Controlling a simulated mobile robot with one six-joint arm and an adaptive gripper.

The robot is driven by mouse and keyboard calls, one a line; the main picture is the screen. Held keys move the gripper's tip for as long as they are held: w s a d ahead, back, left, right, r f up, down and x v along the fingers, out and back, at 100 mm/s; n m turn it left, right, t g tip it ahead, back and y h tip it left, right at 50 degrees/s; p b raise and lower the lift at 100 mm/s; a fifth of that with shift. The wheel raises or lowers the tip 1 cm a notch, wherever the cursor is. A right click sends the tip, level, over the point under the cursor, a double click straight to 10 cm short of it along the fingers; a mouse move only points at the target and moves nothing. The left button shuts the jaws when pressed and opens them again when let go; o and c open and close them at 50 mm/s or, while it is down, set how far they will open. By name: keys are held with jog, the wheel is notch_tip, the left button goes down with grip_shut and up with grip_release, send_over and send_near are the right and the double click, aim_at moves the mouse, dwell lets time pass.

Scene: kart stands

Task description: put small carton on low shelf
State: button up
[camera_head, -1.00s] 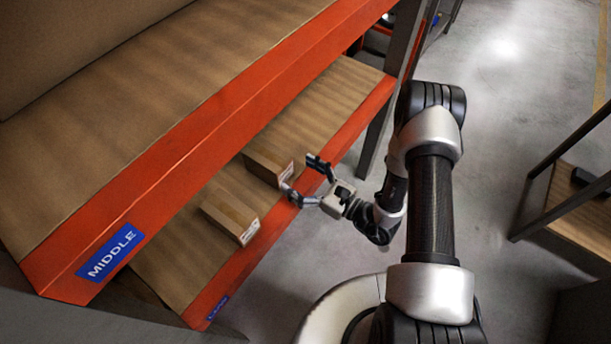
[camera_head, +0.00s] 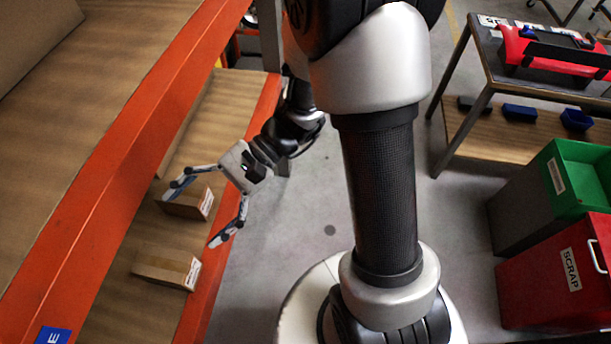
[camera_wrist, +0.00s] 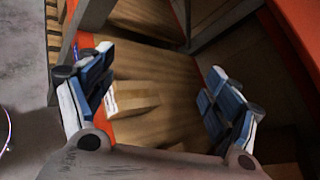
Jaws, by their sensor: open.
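Two small brown cartons lie on the low shelf (camera_head: 120,300), each with a white label facing its orange front edge. The farther carton (camera_head: 185,203) is at my gripper (camera_head: 190,219); the nearer carton (camera_head: 165,268) lies apart from it. My gripper is open and empty, reaching over the shelf's front edge. One finger partly covers the farther carton in the head view. In the wrist view, a carton (camera_wrist: 135,97) shows between the spread fingers (camera_wrist: 155,100), nearer the left one. I cannot tell whether a finger touches it.
The middle shelf (camera_head: 75,130) with its orange edge overhangs the low shelf on the left. A grey post (camera_head: 270,35) stands beyond my gripper. A workbench (camera_head: 490,65), a green bin (camera_head: 580,175) and a red scrap bin (camera_head: 550,275) stand right. Floor between is clear.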

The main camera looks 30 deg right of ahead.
jog(key=s+d+r+n+t+h, duration=0.3)
jog(key=s+d+r+n+h, duration=0.1)
jog(key=d+h, duration=0.3)
jog(key=s+d+r+n+t+h, duration=0.4)
jog(key=d+h, duration=0.3)
jog(key=d, duration=0.3)
jog(key=shift+s+d+r+n+t, duration=0.2)
jog(key=shift+r+n+t, duration=0.1)
jog(key=shift+r+n, duration=0.5)
jog(key=shift+f, duration=0.1)
